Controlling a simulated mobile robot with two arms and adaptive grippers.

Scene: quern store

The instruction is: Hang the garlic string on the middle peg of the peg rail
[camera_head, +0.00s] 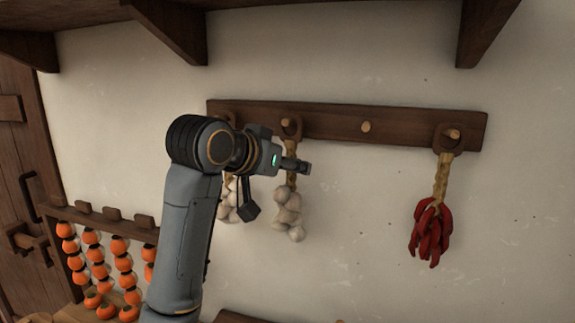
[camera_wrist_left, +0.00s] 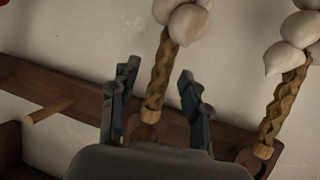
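The peg rail (camera_head: 330,122) is a dark wooden board on the wall. One garlic string (camera_head: 288,215), pale bulbs on a braided cord with a wooden loop, hangs with its loop at the second visible peg from the left. Another garlic string (camera_head: 228,200) hangs at the leftmost peg, partly behind my arm. The peg to the right (camera_head: 366,127) is bare. My left gripper (camera_head: 300,166) is in front of the second garlic string. In the left wrist view its fingers (camera_wrist_left: 157,72) stand apart on either side of that braid (camera_wrist_left: 160,78), with gaps showing. My right gripper is out of view.
A red chili string (camera_head: 431,230) hangs from the rightmost peg. A rack of orange fruit strings (camera_head: 97,260) stands at lower left beside a wooden door (camera_head: 20,170). Shelf brackets (camera_head: 485,30) jut out above. The wall between garlic and chili is clear.

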